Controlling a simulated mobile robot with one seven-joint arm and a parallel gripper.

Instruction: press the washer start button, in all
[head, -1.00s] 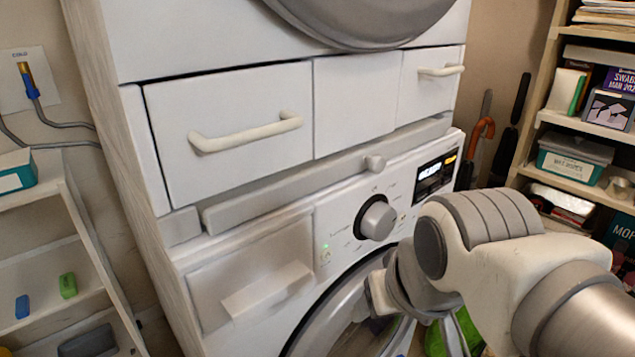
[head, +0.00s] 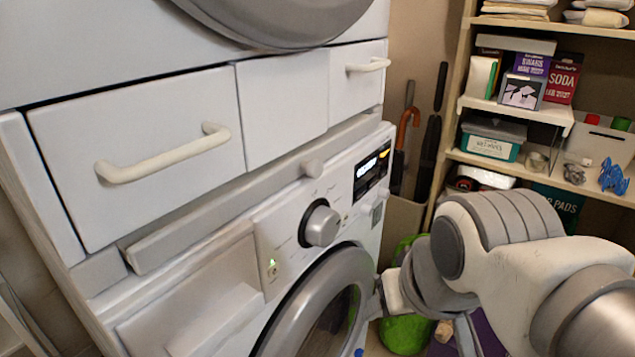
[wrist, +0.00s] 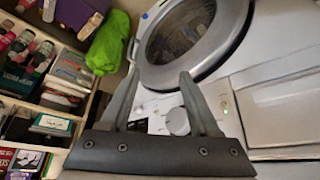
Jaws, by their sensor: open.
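The white washer (head: 190,300) stands under a white drawer unit, with its front panel facing me. A small button with a green light (head: 271,268) sits on the panel, left of the grey dial (head: 320,224). In the wrist view, which is turned over, the green light (wrist: 225,105) shows just right of the right finger, and the dial (wrist: 177,122) shows between the fingers. My gripper (wrist: 159,80) is open and empty, its fingers pointing toward the washer. I cannot tell any contact.
The round washer door (head: 318,310) is below the panel. A lit display (head: 371,170) is right of the dial. Drawer handles (head: 165,155) stick out above. A shelf unit (head: 550,105) with boxes stands at the right. A green bag (head: 405,333) lies on the floor.

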